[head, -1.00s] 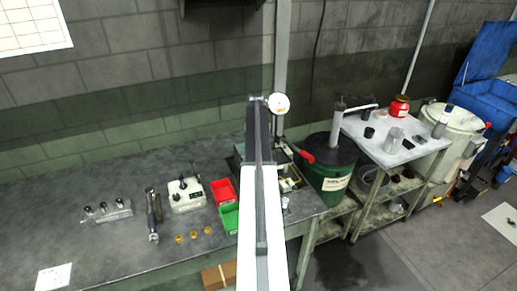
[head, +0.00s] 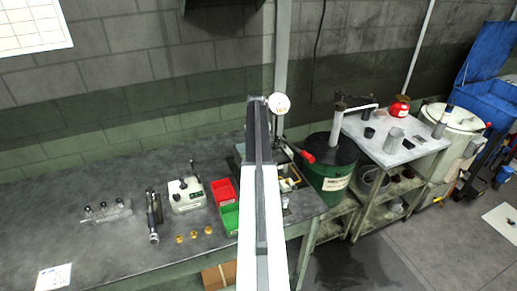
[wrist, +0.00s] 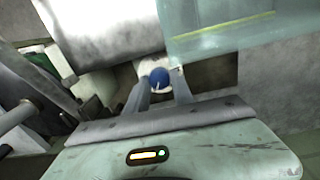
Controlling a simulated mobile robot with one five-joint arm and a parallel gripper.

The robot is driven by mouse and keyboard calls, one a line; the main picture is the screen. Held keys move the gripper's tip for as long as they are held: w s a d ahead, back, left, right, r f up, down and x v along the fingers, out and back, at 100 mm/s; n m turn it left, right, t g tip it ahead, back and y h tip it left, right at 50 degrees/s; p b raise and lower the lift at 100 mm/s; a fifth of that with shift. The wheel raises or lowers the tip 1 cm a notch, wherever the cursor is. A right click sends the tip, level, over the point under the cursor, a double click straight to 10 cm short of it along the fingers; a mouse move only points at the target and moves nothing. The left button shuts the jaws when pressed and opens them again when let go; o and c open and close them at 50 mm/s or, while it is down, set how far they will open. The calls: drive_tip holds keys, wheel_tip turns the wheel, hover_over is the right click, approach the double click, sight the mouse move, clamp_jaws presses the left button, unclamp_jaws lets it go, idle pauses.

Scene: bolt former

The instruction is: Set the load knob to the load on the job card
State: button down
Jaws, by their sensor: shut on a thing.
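In the wrist view a blue round knob (wrist: 159,78) with a small pale mark sits between the two fingers of my gripper (wrist: 160,88). The fingers are shut on it from both sides. A pale plate (wrist: 146,66) shows behind the knob. In the head view my own arm hides the gripper and the knob. A white card (head: 54,277) lies at the front left of the bench; its writing is too small to read. I cannot tell if it is the job card.
A dial gauge (head: 280,104) stands beyond my arm. A red bin (head: 223,192) and a green bin (head: 230,217) sit left of the arm. A green drum (head: 331,168) stands right of the bench. In the wrist view a pale translucent panel (wrist: 215,45) is close to the right finger.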

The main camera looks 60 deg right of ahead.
drive_tip(key=shift+s, duration=0.1)
drive_tip(key=c, duration=1.4)
unclamp_jaws()
drive_tip(key=shift+d, duration=0.1)
drive_tip(key=shift+o, duration=0.2)
wheel_tip(320, 180, up, 8)
drive_tip(key=p, duration=0.8)
drive_tip(key=shift+f, duration=0.1)
